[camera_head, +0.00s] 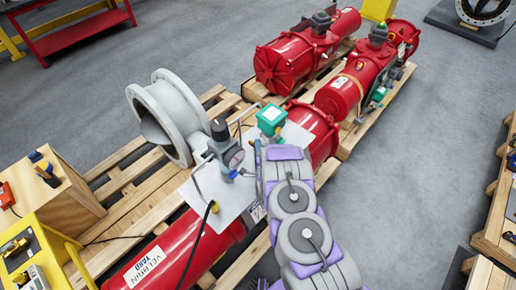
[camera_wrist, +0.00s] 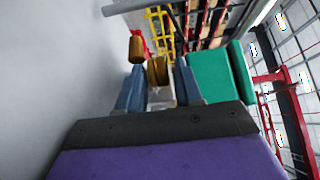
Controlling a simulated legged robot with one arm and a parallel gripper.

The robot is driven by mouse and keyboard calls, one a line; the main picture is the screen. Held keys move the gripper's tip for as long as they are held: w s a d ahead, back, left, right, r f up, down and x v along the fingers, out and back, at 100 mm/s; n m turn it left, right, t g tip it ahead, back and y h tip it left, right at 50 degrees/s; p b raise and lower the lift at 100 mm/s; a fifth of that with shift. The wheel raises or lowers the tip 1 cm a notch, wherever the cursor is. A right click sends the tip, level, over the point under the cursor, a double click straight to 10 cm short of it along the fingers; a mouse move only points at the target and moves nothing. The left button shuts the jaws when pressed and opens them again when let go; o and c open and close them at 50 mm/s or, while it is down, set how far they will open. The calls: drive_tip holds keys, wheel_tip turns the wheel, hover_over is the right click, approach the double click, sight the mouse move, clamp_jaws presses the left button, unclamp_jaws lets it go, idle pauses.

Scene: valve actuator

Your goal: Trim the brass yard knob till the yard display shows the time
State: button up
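A brass knob (camera_wrist: 159,73) stands between the two blue fingertips of my gripper (camera_wrist: 157,85) in the wrist view. The fingers are apart, one on each side of it; I cannot tell whether they press on it. My gripper (camera_head: 260,152) is mostly hidden behind my arm in the head view, beside a green-topped box (camera_head: 270,115). The red actuator marked VELARUN YARD (camera_head: 150,265) lies under my arm. No readable yard display shows.
A second brass-coloured piece (camera_wrist: 137,48) stands just left of my fingers, and a green box (camera_wrist: 213,82) is close on the right. A pressure gauge and regulator (camera_head: 228,150) stand on a white plate (camera_head: 215,198). A grey flanged pipe (camera_head: 170,115) is at left.

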clamp_jaws()
drive_tip(key=shift+r+y+p, duration=0.1)
drive_tip(key=shift+y+p, duration=0.2)
drive_tip(key=shift+p, duration=0.1)
drive_tip(key=n+y+p, duration=0.1)
drive_tip(key=n+g+y+p, duration=0.1)
drive_tip(key=shift+w+d+r+p, duration=0.15)
drive_tip(key=shift+w+d+p, duration=0.05)
drive_tip(key=shift+d+p, duration=0.2)
drive_tip(key=shift+w+d+n+g+y+p, duration=0.1)
drive_tip(key=shift+n+g+y+p, duration=0.25)
drive_tip(key=shift+n+g+y, duration=0.6)
drive_tip(key=n+g+y, duration=0.1)
drive_tip(key=y, duration=0.1)
drive_tip(key=shift+w+d+y, duration=0.1)
drive_tip(key=shift+w+y, duration=0.05)
drive_tip(key=shift+y, duration=0.2)
drive_tip(key=n+g+y+b, duration=0.2)
drive_tip(key=shift+w+d+f+b, duration=0.1)
drive_tip(key=shift+f+b, duration=0.15)
drive_tip(key=shift+b, duration=0.1)
drive_tip(key=shift+n+g+y+b, duration=0.4)
drive_tip(key=shift+n+g, duration=0.05)
drive_tip(key=shift+w+r, duration=0.1)
drive_tip(key=shift+r, duration=0.1)
